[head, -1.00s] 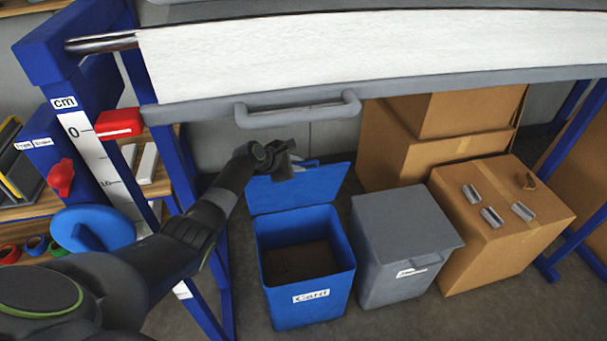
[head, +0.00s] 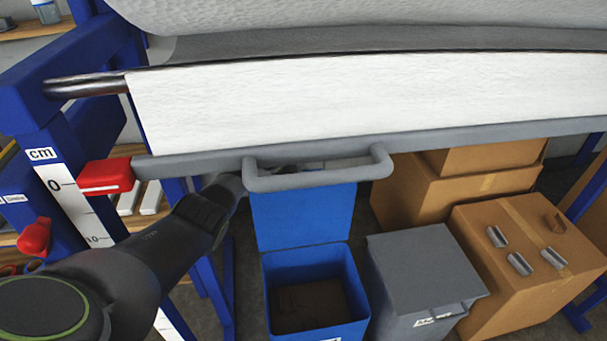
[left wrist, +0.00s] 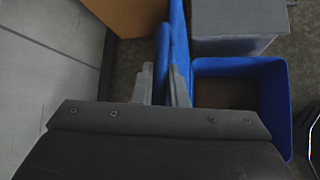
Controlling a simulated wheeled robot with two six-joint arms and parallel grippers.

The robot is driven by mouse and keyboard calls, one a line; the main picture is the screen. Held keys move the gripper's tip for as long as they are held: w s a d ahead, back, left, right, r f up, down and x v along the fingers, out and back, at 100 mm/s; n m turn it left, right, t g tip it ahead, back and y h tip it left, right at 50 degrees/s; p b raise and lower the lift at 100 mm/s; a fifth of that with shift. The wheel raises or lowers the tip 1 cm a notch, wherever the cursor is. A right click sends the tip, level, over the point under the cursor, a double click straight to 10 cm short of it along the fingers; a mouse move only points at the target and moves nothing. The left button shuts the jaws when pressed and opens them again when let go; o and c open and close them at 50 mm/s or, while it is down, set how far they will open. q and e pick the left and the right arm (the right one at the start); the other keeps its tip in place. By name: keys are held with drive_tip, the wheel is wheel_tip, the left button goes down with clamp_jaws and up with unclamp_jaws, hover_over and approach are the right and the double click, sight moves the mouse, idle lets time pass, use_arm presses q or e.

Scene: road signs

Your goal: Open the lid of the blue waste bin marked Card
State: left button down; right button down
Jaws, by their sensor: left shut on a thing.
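The blue waste bin (head: 355,285) stands on the floor at the lower middle of the head view; its label is nearly cut off by the bottom edge. Its blue lid (head: 303,217) is swung up and stands about upright at the back, so the dark inside shows. The bin also shows in the left wrist view (left wrist: 272,90), with the lid nearly edge-on (left wrist: 178,28). My left gripper (left wrist: 161,88) is shut on the lid's blue handle (left wrist: 163,50). In the head view the grey rail hides its fingers. My right gripper is in neither view.
A grey lidded bin (head: 425,270) stands right of the blue one, with cardboard boxes (head: 520,235) beyond it. A grey rail with a handle (head: 320,172) and a white sheet (head: 360,95) hang across above the bins. A blue frame (head: 50,90) stands left.

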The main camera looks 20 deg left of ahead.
use_arm(q)
drive_tip(key=c, duration=1.5)
unclamp_jaws()
drive_tip(key=shift+o, duration=0.2)
wheel_tip(320, 180, up, 10)
drive_tip(key=shift+p, duration=0.7)
